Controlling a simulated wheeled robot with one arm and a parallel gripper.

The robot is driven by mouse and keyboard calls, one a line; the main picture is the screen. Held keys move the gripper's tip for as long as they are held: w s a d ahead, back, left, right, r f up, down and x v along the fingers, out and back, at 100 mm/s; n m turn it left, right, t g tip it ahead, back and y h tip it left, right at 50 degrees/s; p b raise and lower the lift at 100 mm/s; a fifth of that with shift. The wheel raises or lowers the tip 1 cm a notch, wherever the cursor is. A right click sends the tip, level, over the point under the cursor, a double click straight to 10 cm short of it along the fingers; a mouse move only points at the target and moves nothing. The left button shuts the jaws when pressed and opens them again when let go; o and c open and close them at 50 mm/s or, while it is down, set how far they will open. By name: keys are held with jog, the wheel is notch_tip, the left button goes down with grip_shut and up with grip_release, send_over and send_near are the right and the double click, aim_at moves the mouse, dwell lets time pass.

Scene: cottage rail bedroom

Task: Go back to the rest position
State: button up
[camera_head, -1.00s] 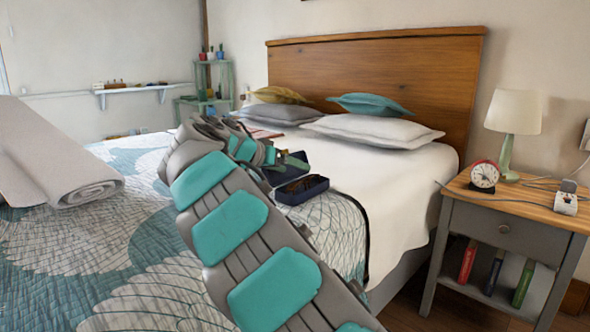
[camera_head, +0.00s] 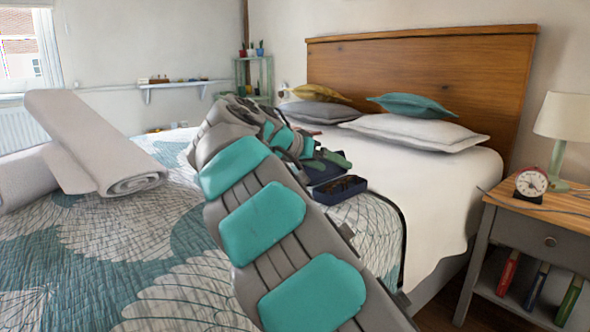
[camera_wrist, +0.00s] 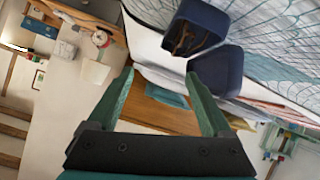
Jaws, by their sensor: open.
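My arm reaches out over the bed in the head view. My gripper (camera_head: 328,160) is at its far end, close to an open dark blue case (camera_head: 341,189) on the bed. In the wrist view my gripper (camera_wrist: 160,95) has its two green fingers wide apart with nothing between them. The blue case (camera_wrist: 187,42) lies beyond the fingers there, with something brown inside it that I cannot make out. The arm hides part of the bed behind it.
The bed (camera_head: 440,180) has a patterned quilt, pillows (camera_head: 415,130) and a wooden headboard (camera_head: 420,75). Rolled light-coloured bundles (camera_head: 95,150) lie at left. A nightstand (camera_head: 520,230) at right bears an alarm clock (camera_head: 531,183) and a lamp (camera_head: 565,118).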

jog(key=s+d+f+n+g+y+p, duration=0.1)
jog(key=s+d+f+g+y+p, duration=0.15)
jog(key=s+d, duration=0.6)
jog(key=s+d+f+n+g+y+p, duration=0.1)
jog(key=s+d+f+g, duration=0.4)
jog(key=s, duration=0.7)
jog(key=s+a+f+n+y+p, duration=0.1)
jog(key=s+a+f+y, duration=0.1)
jog(key=s, duration=0.7)
jog(key=s+a+f+n+g+y+p, duration=0.1)
jog(key=s+a+f, duration=0.3)
jog(key=s, duration=0.5)
jog(key=s+a+f+n+y+p, duration=0.2)
jog(key=s+f, duration=0.4)
jog(key=s, duration=0.3)
jog(key=shift+s+a+f+n+y, duration=0.15)
jog(key=shift+a+f+n+y, duration=0.3)
jog(key=shift+y, duration=0.3)
jog(key=shift+g, duration=0.25)
